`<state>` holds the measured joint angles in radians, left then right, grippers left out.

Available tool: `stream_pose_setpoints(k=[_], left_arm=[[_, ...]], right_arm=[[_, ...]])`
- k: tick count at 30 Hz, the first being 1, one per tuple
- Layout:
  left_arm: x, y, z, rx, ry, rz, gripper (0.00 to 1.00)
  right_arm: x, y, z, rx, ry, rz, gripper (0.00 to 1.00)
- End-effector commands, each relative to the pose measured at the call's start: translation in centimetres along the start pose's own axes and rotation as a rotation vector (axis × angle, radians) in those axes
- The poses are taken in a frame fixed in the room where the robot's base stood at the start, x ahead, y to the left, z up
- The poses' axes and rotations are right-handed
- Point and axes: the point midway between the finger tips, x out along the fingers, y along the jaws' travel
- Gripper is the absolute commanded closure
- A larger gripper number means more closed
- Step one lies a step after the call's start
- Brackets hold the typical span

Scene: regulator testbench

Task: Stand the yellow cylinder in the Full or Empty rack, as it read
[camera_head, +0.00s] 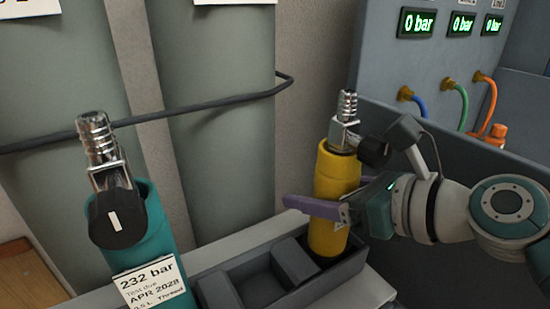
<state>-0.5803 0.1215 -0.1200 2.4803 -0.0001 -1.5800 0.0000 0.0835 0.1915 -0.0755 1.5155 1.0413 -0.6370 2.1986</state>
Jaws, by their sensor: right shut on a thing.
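The yellow cylinder (337,180) is upright, with a metal valve and a black knob on top. My right gripper (318,204) comes in from the right and is shut on its body. The cylinder's lower end is at the right compartment of a dark grey rack (352,262). The rack's front wall hides the foot, so I cannot tell if it rests on the bottom. No Full or Empty label is readable on this rack. My left gripper is out of view.
A teal cylinder (160,235) with a "232 bar" label stands at the left. Large grey cylinders (215,120) stand behind a dark rail (200,104). At the upper right, a panel shows "0 bar" displays (416,23) and coloured hoses (487,100).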

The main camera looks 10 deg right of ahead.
Motion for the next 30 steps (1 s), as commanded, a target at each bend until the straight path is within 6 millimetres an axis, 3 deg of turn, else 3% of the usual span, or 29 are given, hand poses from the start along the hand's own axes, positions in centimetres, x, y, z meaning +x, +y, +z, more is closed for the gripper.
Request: stream_pose_setpoints(k=[6,7,15,23,30], left_arm=[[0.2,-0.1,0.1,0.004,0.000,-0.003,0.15],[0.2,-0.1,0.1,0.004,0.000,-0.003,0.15],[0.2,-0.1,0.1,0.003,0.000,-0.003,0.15],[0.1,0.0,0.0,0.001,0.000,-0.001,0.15],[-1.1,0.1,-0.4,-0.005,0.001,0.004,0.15]], right_arm=[[0.1,-0.1,0.0,-0.001,-0.008,-0.002,1.00],[0.1,-0.1,0.0,-0.001,-0.008,-0.002,0.29],[0.1,0.0,-0.1,0.000,-0.004,-0.001,0.00],[-0.1,0.1,-0.5,0.001,0.005,0.001,0.00],[-3.8,0.0,-0.2,0.000,0.003,0.000,0.00]])
